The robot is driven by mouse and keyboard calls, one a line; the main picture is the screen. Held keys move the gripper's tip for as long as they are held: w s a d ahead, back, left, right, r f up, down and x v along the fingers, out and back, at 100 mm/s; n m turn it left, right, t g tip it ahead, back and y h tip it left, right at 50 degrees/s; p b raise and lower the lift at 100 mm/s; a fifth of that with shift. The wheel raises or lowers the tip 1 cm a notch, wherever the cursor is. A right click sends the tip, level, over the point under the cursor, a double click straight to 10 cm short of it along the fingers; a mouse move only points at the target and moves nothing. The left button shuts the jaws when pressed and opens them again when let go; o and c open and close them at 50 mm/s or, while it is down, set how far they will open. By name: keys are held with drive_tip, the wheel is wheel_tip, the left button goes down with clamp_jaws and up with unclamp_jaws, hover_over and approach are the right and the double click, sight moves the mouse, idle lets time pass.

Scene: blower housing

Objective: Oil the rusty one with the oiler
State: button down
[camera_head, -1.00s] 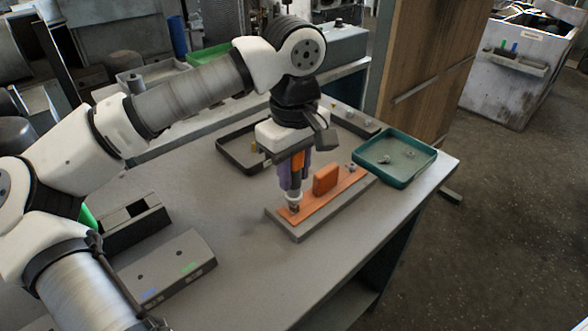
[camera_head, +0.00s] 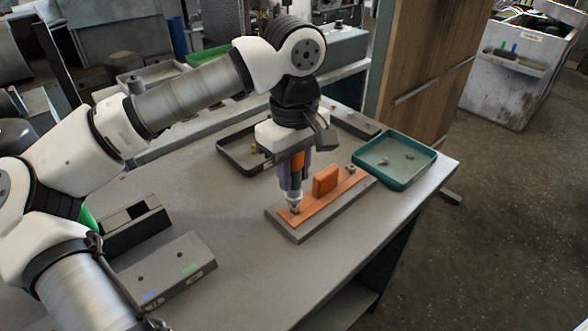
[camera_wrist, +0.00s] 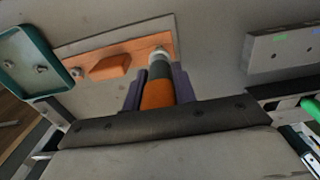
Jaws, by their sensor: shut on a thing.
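My gripper (camera_head: 293,176) has purple fingers and is shut on the oiler (camera_wrist: 158,88), an orange and dark grey cylinder with a pale nozzle end. It holds the oiler upright, nozzle down, over the near end of an orange plate (camera_head: 312,205). A small bolt (camera_head: 295,209) sits there right at the nozzle, partly hidden; I cannot tell whether they touch. A second bolt (camera_head: 351,169) stands at the plate's far end; it also shows in the wrist view (camera_wrist: 77,72). Rust is too small to tell on either bolt.
An orange block (camera_head: 325,181) stands on the plate between the bolts. A teal tray (camera_head: 398,184) with small metal parts is at the right table edge. A dark tray (camera_head: 228,161) lies behind my gripper. A grey box (camera_head: 168,267) is at front left. The table's front middle is clear.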

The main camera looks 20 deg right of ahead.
drive_tip(key=shift+r+p, duration=2.05)
drive_tip(key=shift+r, duration=1.3)
